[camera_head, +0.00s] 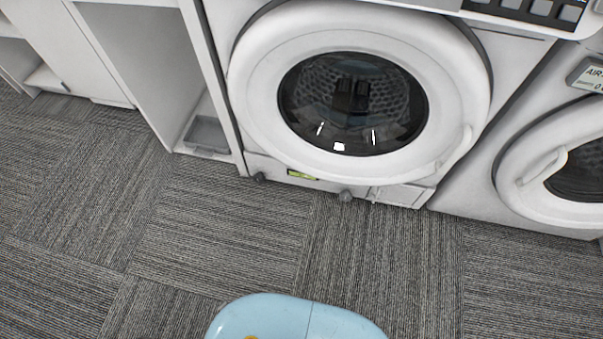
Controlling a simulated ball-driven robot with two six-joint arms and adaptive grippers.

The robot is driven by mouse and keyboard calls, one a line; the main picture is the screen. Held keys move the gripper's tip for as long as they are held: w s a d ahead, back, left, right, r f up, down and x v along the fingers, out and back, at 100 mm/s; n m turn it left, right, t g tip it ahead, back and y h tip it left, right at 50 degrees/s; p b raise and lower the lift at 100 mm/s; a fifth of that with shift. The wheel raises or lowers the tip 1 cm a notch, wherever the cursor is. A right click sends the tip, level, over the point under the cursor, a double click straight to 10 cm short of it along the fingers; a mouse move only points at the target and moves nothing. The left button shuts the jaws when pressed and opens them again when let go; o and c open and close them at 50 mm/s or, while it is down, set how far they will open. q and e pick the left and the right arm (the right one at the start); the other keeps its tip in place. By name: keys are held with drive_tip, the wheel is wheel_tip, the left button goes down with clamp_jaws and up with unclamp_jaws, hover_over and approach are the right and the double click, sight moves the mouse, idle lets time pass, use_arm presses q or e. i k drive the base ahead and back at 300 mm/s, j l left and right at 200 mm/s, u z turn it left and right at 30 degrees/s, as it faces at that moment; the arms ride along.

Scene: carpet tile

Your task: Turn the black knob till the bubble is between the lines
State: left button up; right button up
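A small yellow-green bubble level (301,175) is set low on the front of a white washing machine, under its round door. It is too small here to tell where the bubble stands against the lines. A dark knob (260,177) is at the machine's bottom left corner, left of the level. A second, greyer knob (346,196) is at the bottom edge, right of the level. Both are close to the floor, and I cannot tell their exact colours. Neither of my grippers is in view.
The washing machine (470,130) has a shut round door. A second machine (508,190) stands to its right. White shelving (135,60) with a grey bin (207,135) on its low shelf stands to the left. The grey carpet tile floor (215,235) in front is clear.

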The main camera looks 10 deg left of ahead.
sight(259, 178)
drive_tip(key=u, duration=0.85)
drive_tip(key=k+j, duration=0.15)
drive_tip(key=k, duration=0.2)
drive_tip(key=k+j, duration=0.15)
drive_tip(key=k, duration=0.25)
drive_tip(key=k+j, duration=0.15)
drive_tip(key=k, duration=0.2)
